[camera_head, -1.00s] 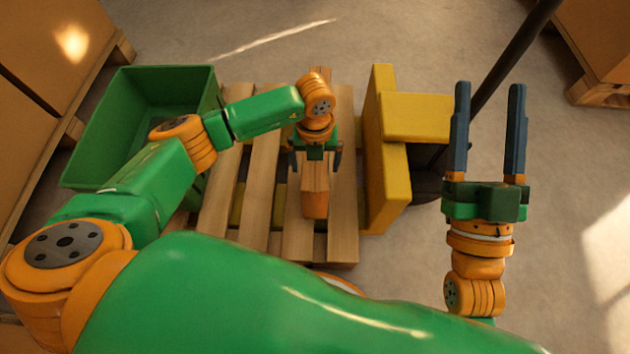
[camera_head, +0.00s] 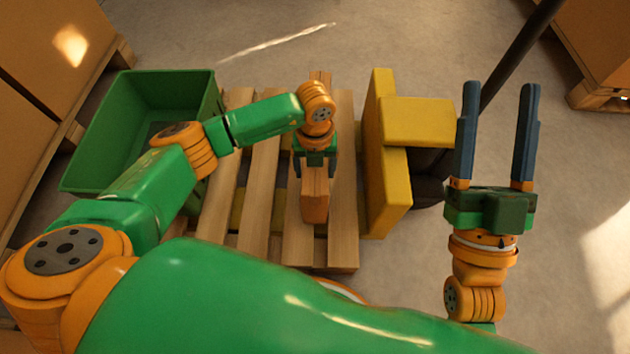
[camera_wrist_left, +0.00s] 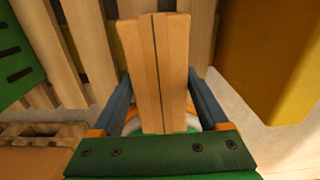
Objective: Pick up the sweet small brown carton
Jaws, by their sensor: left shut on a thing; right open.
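The small brown carton (camera_head: 315,203) is a narrow box with a dark seam along its top, over the right part of the wooden pallet in the head view. My left gripper (camera_head: 315,168) points down over it with a finger on each side, shut on it. In the left wrist view the carton (camera_wrist_left: 160,65) stands between the two blue fingers of the left gripper (camera_wrist_left: 163,100). I cannot tell whether its underside touches the pallet. My right gripper (camera_head: 497,130) is open and empty at the right, its two fingers spread apart.
A green bin (camera_head: 110,125) stands left of the pallet (camera_head: 262,190). A yellow block structure (camera_head: 385,150) stands close on the right of the carton, with a dark pole (camera_head: 520,50) behind. Large brown boxes (camera_head: 40,60) stand at the left edge.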

